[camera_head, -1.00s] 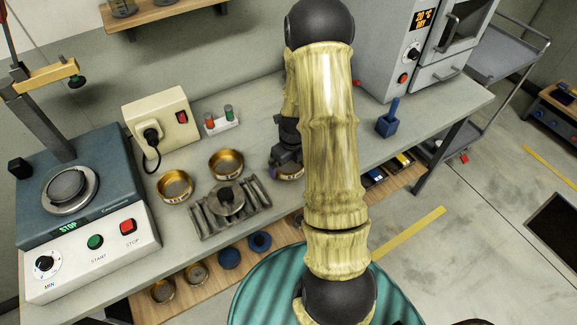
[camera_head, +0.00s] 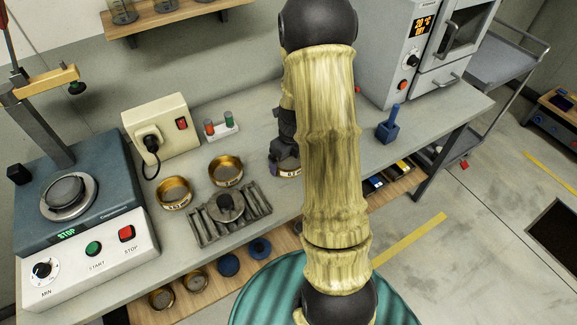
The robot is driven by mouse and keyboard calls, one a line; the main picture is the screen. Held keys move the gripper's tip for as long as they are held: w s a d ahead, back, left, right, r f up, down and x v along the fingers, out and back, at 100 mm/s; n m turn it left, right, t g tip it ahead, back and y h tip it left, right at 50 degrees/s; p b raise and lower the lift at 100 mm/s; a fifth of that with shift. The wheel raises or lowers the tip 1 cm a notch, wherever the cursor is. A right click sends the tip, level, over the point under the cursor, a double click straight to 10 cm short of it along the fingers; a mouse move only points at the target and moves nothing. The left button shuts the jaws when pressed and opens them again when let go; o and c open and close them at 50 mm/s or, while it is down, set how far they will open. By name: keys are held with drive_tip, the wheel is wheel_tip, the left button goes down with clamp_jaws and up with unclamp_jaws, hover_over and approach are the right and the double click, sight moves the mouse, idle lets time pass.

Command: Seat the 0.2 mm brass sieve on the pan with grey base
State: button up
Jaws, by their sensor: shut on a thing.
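My gripper (camera_head: 285,156) is partly hidden behind my own arm. It is shut on a brass sieve (camera_head: 288,171) at the middle of the bench. This sieve bears a pale label too small to read, and its right side is covered by my arm. I cannot tell whether it touches the bench or something under it. Two other brass rounds stand on the bench to the left, a labelled one (camera_head: 174,194) and another farther back (camera_head: 226,171). I cannot make out a pan with a grey base.
A grey slatted rack with a dark knobbed disc (camera_head: 228,212) lies left of my gripper. A sieve shaker (camera_head: 80,215) and a socket box (camera_head: 157,127) stand farther left. A blue tool (camera_head: 388,125) and an oven (camera_head: 400,50) are right. More rounds lie on the lower shelf (camera_head: 215,278).

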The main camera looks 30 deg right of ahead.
sight(289, 163)
wheel_tip(289, 163, up, 5)
drive_tip(key=shift+r, duration=0.1)
drive_tip(key=shift+s+d, duration=0.1)
idle(0.6)
